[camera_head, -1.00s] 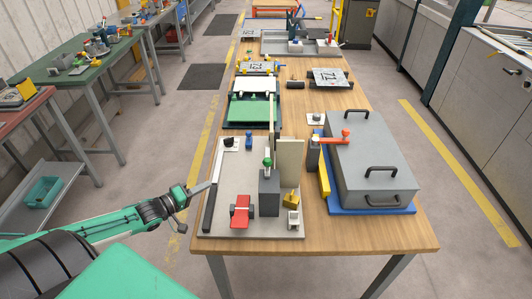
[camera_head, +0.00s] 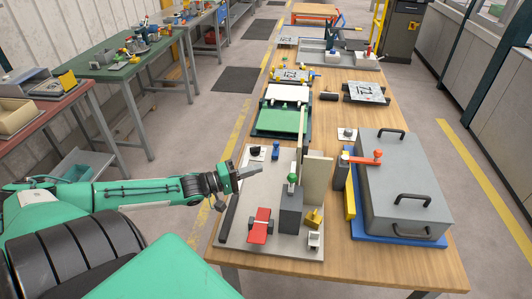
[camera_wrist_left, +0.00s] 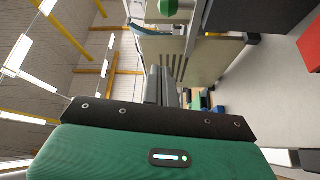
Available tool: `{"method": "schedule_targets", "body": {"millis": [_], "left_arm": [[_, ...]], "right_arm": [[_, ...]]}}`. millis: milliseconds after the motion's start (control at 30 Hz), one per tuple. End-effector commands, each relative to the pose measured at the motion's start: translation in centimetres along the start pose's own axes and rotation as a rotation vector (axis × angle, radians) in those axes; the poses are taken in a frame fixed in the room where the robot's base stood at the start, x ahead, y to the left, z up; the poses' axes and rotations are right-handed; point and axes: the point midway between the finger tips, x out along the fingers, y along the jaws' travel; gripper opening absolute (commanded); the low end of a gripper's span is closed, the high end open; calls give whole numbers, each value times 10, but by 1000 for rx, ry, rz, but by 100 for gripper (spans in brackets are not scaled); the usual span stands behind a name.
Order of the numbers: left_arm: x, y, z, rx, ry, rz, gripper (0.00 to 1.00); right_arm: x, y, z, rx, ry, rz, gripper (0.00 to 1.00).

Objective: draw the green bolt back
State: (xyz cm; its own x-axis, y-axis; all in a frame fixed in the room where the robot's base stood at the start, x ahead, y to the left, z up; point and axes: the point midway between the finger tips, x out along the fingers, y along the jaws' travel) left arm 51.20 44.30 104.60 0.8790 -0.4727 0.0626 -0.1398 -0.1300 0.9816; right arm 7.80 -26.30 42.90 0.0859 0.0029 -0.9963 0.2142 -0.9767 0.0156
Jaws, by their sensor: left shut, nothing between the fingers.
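The green bolt shows as a round green knob (camera_head: 292,178) on top of a dark grey block (camera_head: 290,212) on the light grey plate (camera_head: 262,190). A green ball, which looks like the same knob, shows at the top edge of the left wrist view (camera_wrist_left: 168,8). My left gripper (camera_head: 260,170) is shut and empty. It reaches over the left part of the plate, left of the knob and apart from it. Its fingers also show in the left wrist view (camera_wrist_left: 162,85). My right gripper is not in view.
An upright beige panel (camera_head: 318,178) stands right behind the block. A red part (camera_head: 260,226) and a yellow part (camera_head: 314,218) sit on the plate near its front.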

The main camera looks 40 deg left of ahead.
Motion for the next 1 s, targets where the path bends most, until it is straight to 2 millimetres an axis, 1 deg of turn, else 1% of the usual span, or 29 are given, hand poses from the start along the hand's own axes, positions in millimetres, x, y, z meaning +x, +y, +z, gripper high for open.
{"method": "schedule_targets", "body": {"millis": [467, 900, 967, 1000], "left_arm": [[44, 2, -1, 1, 1, 4, 0], [90, 2, -1, 0, 1, 2, 0], [96, 3, 0, 1, 0, 3, 0], [94, 4, 6, -4, -1, 0, 0]], "right_arm": [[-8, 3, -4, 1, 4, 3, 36], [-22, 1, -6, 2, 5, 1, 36], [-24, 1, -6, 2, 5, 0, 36], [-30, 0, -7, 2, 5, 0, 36]]}}
